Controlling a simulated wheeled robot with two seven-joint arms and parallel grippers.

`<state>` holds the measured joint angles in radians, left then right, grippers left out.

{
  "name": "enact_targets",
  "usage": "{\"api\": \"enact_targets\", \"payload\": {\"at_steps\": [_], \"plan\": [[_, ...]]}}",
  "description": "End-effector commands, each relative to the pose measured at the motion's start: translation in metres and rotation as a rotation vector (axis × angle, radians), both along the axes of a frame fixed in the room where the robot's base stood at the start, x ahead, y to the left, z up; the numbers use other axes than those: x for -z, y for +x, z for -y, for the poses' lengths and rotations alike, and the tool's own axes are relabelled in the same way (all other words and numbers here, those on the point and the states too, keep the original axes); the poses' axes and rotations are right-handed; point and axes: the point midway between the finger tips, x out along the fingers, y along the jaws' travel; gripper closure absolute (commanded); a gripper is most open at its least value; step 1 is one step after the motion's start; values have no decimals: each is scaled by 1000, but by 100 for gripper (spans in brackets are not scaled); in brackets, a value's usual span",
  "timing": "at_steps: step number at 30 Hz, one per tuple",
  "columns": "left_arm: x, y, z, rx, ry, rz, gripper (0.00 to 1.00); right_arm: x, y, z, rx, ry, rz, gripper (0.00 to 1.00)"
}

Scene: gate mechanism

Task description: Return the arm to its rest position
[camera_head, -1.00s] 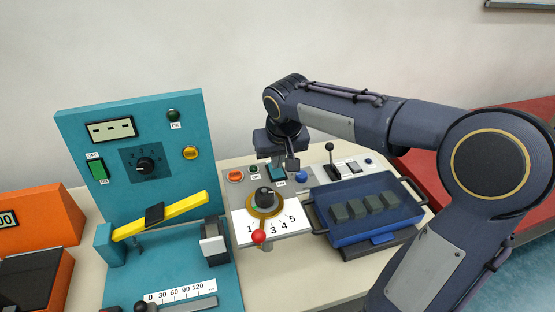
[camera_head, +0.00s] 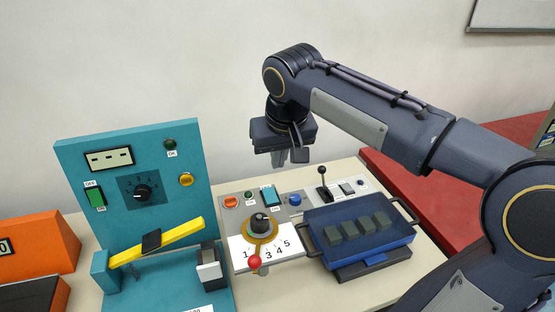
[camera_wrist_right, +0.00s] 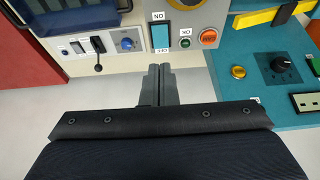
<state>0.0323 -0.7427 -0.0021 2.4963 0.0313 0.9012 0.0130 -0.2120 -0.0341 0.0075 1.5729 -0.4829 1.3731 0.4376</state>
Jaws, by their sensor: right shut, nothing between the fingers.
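My right gripper (camera_head: 290,157) hangs above the back of the grey control panel in the head view, with its fingers pointing down and clear of the panel. In the right wrist view the two fingers (camera_wrist_right: 158,84) lie side by side, shut and empty. A light-blue rocker switch (camera_head: 269,194) stands on the panel below the gripper; it also shows in the right wrist view (camera_wrist_right: 160,36), just beyond the fingertips. My left gripper is not in view.
A teal gate mechanism (camera_head: 130,185) with a yellow bar (camera_head: 185,234) stands at left. A dial with a red-tipped lever (camera_head: 255,262), a black-knobbed lever (camera_head: 322,172) and a blue tray (camera_head: 350,247) with dark blocks are near. Free air surrounds the gripper.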

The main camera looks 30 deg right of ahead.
Motion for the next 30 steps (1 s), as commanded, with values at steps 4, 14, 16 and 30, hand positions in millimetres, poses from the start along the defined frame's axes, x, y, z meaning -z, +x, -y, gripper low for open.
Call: {"api": "enact_targets", "payload": {"at_steps": [4, 14, 16, 30], "plan": [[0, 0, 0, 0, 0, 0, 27, 0, 0, 0, 0, 0, 0, 100], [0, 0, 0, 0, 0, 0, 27, 8, -14, 0, -18, 24, 4, 100], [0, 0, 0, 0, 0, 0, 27, 20, -35, -1, -44, 62, 11, 100], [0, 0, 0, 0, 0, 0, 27, 138, -179, -64, -150, 353, 178, 100]]}}
